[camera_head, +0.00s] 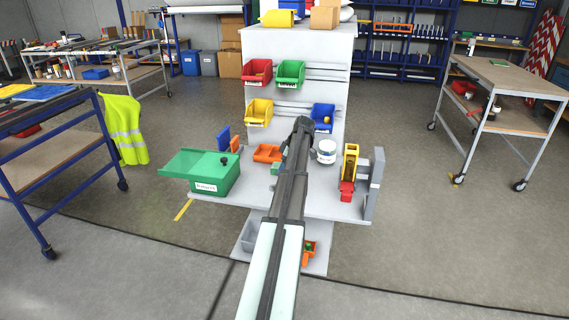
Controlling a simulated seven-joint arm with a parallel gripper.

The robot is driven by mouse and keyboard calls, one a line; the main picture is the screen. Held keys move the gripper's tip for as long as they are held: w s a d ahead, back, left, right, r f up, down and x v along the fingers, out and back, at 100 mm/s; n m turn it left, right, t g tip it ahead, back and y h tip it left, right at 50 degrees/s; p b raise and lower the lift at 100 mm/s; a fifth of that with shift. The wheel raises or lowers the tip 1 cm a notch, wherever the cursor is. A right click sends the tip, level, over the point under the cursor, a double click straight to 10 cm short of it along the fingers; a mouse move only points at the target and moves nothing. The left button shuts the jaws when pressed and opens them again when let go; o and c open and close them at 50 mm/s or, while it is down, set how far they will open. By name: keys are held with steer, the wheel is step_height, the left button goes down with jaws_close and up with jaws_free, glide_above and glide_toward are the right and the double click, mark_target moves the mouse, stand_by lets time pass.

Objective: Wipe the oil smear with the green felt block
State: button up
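My dark arm reaches from the bottom centre up over the grey worktop (332,207). My gripper cannot be made out; the arm hides whatever is below its far end. A small green patch (275,169) shows at the left edge of the arm, just below an orange tray. It may be the green felt block, but it is too small and too covered to be sure. I see no oil smear; part of the worktop is hidden behind the arm.
A green box with its lid open (213,177) stands on the left of the worktop. The orange tray (266,153), a white tub (326,151) and a yellow and red device (349,172) are near the arm. Colored bins (257,72) hang on the panel behind.

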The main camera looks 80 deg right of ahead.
steer(key=shift+f, duration=1.95)
steer(key=shift+a+f, duration=0.6)
steer(key=shift+a, duration=0.05)
steer(key=shift+c, duration=0.8)
steer(key=shift+a, duration=4.9)
steer(key=shift+s+d, duration=0.2)
steer(key=shift+s, duration=1.05)
steer(key=shift+w+d, duration=0.15)
steer(key=shift+d, duration=5.4)
steer(key=shift+s+a, duration=0.15)
steer(key=shift+s, duration=1.1)
steer(key=shift+w+a, duration=0.15)
steer(key=shift+a, duration=5.35)
steer(key=shift+d+r, duration=0.1)
steer(key=shift+r, duration=0.15)
step_height(320, 180, up, 2)
steer(key=shift+r, duration=2.85)
